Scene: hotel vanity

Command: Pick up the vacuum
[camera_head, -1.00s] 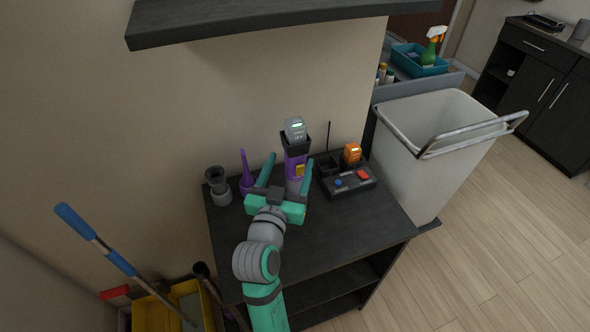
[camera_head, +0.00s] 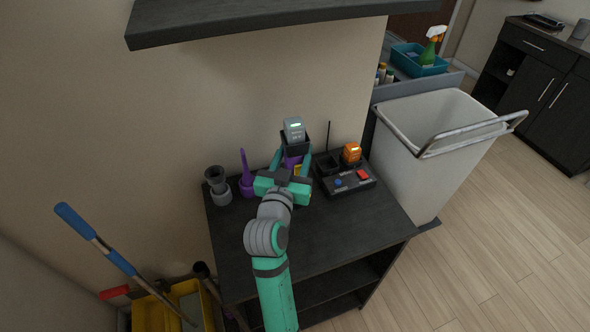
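The vacuum (camera_head: 294,141) is an upright handheld unit with a grey top, a small green light, a dark collar and a purple body with a yellow part. It stands near the back of the dark table, by the wall. My gripper (camera_head: 292,162) has one teal finger on each side of its purple body. The palm hides the vacuum's lower part. I cannot tell whether the fingers touch it.
Left of the vacuum on the table (camera_head: 330,230) are a purple pointed attachment (camera_head: 246,178) and a grey nozzle (camera_head: 218,187). Right of it stands a black dock (camera_head: 347,184) with an orange device (camera_head: 351,153) and a thin antenna. A dark shelf (camera_head: 270,22) hangs above. A white bin (camera_head: 430,140) is at right.

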